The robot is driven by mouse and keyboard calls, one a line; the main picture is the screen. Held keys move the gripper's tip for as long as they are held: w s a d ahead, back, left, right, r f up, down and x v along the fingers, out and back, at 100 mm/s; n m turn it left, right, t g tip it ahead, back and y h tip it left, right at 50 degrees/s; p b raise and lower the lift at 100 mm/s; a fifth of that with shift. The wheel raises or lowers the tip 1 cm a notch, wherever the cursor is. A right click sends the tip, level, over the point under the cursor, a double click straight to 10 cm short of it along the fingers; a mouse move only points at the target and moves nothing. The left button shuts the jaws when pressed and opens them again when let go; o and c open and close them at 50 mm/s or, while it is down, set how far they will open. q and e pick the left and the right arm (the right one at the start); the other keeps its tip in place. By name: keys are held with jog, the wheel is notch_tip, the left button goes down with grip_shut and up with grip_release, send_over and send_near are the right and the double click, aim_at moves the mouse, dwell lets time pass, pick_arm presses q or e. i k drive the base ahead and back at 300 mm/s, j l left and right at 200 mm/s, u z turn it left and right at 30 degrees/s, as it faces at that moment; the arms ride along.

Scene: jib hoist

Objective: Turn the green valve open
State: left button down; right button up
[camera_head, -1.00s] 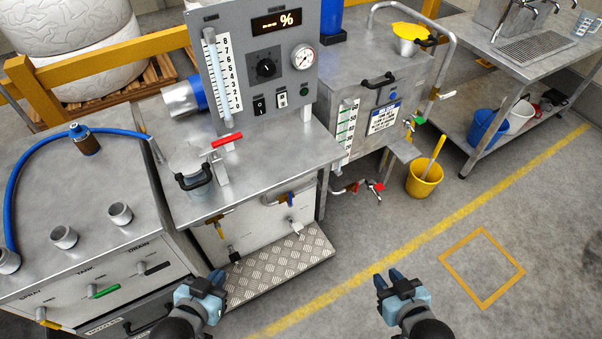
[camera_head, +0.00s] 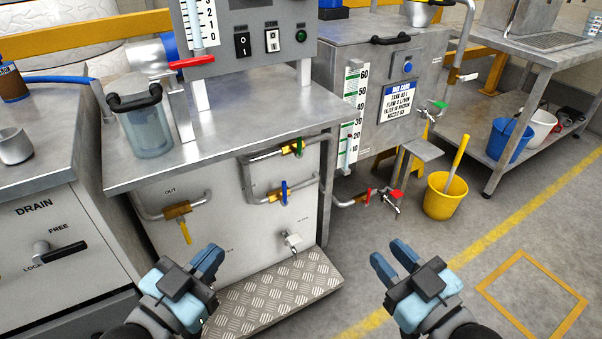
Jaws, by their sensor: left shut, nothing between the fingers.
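A valve with a green handle (camera_head: 298,147) sits on the upper pipe on the white front panel of the middle bench. A blue-handled valve (camera_head: 284,192) is on the pipe just below it. Another green-handled tap (camera_head: 438,104) is on the steel tank to the right. My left gripper (camera_head: 214,256) is shut and empty, in front of the panel, lower left of the green-handled valve and apart from it. My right gripper (camera_head: 387,255) is empty, its fingers apart, over the floor to the right of the tread-plate step. Neither gripper touches a valve.
A tread-plate step (camera_head: 275,300) juts out below the panel. A yellow-handled valve (camera_head: 178,211) and a small tap (camera_head: 292,241) are also on the panel. Red-handled valves (camera_head: 394,196) and a yellow bucket (camera_head: 443,198) stand to the right. The floor at the lower right is clear.

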aim_at(299, 140)
jog(key=i+j+u, duration=0.2)
jog(key=u, duration=0.2)
jog(key=i+j+u, duration=0.1)
jog(key=u, duration=0.35)
jog(key=i, duration=0.1)
